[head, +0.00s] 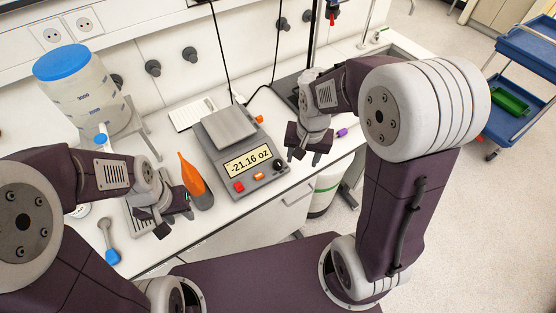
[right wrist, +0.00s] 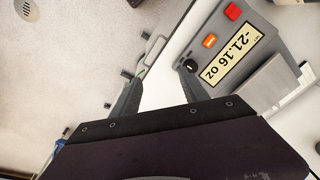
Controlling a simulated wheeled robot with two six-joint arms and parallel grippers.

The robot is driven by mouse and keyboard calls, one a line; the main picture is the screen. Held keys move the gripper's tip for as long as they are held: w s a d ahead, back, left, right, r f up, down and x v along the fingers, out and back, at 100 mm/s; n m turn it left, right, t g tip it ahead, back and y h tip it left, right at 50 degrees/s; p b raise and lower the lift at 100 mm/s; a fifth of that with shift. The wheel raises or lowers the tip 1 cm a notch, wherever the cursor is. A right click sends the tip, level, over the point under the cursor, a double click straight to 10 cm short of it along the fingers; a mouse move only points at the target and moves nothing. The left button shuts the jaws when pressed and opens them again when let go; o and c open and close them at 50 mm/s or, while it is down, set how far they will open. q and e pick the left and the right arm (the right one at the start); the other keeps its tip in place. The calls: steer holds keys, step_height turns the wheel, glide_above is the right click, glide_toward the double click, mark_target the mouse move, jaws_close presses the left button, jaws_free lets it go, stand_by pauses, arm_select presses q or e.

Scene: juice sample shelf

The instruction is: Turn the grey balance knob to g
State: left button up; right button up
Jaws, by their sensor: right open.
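The balance (head: 213,146) stands on the bench, and its display (head: 247,161) reads -21.16 oz. Its small knob (head: 281,163) is at the right end of the front panel and looks dark. In the right wrist view the knob (right wrist: 190,66) sits beside the display (right wrist: 226,62), close to the tip of one finger. My right gripper (head: 305,157) is open and empty, just right of the balance; its spread fingers also show in the right wrist view (right wrist: 160,75). My left gripper (head: 175,220) appears open and empty, left of the balance near the bench front.
An orange bottle-like object (head: 191,178) stands between my left gripper and the balance. A red button (head: 239,187) and an orange button (head: 258,176) are on the panel. A large blue-capped container (head: 85,100) is at the back left. A blue-ended scoop (head: 107,240) lies at the left.

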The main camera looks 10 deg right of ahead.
steer(key=m+p, duration=0.1)
steer(key=p, duration=0.2)
glide_above(278, 162)
steer(key=d, duration=0.2)
steer(key=a+f+g, duration=0.1)
steer(key=a+f+p, duration=0.1)
steer(key=f, duration=0.1)
steer(key=shift+n+g, duration=0.4)
steer(key=shift+a, duration=0.1)
steer(key=shift+s+f, duration=0.2)
steer(key=f+p, duration=0.1)
steer(key=f, duration=0.3)
steer(key=f+p, duration=0.1)
steer(key=f, duration=0.2)
steer(key=shift+w+f+p, duration=0.2)
steer(key=shift+f+p, duration=0.1)
steer(key=shift+f, duration=0.05)
steer(key=shift+s+f, duration=0.1)
steer(key=shift+f, duration=0.35)
jaws_close()
